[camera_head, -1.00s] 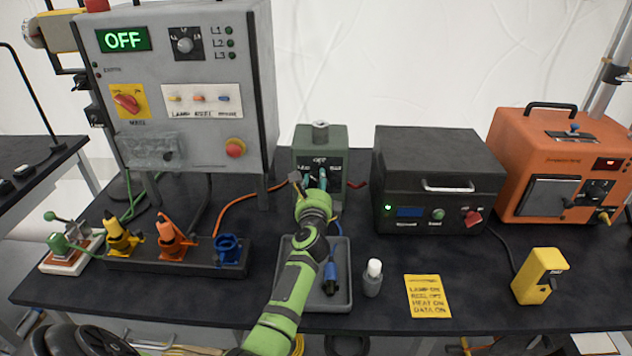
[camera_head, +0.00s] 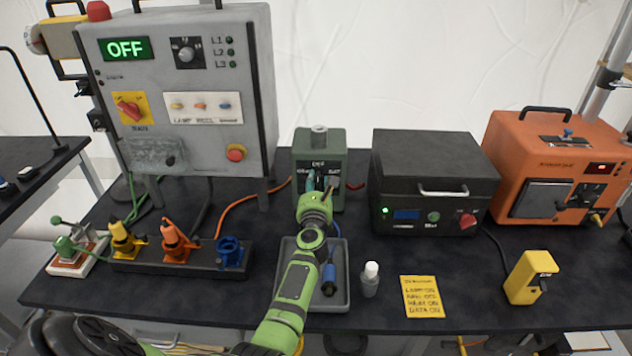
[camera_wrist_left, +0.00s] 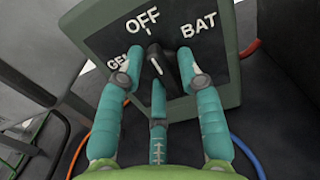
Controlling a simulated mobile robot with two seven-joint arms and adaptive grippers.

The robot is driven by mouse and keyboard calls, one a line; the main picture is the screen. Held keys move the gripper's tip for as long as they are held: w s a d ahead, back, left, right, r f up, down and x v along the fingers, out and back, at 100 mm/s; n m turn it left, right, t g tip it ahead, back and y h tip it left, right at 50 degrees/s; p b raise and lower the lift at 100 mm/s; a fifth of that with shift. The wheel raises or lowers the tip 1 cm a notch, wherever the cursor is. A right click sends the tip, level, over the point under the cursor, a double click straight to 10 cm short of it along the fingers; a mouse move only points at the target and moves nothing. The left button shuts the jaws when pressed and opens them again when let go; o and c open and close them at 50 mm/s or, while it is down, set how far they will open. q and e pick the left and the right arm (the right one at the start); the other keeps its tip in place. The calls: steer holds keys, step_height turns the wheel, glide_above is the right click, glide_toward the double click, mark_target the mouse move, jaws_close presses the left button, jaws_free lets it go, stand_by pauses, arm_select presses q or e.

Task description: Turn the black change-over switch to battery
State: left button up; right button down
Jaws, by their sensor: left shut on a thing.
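The black change-over switch (camera_wrist_left: 154,53) sits on the face of a grey-green box (camera_wrist_left: 95,22), marked GEN at left, OFF at top and BAT at right. In the left wrist view its knob appears to point up toward OFF. My left gripper (camera_wrist_left: 160,76) has its teal fingers around the knob, shut on it. The head view shows the box (camera_head: 333,140) at the back middle of the table, with my left gripper (camera_head: 321,183) at its front. The gripper hides most of the knob there. My right gripper is out of view.
A grey panel (camera_head: 200,80) reading OFF stands at left. A black unit (camera_head: 430,155) and an orange unit (camera_head: 510,140) stand at right. A grey tray (camera_head: 343,295) lies under my left arm, beside a small white-capped bottle (camera_head: 370,280). A yellow note (camera_head: 422,297) lies in front.

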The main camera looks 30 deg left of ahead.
arm_select(q)
steer(key=m, duration=0.3)
steer(key=m+p, duration=0.1)
steer(key=m, duration=0.2)
steer(key=shift+w+d+r, duration=0.1)
steer(key=shift+d, duration=0.1)
steer(key=m+p, duration=0.1)
steer(key=m, duration=0.5)
steer(key=shift+w+d+p, duration=0.1)
steer(key=shift+d+p, duration=0.05)
steer(key=shift+p, duration=0.2)
steer(key=o, duration=0.8)
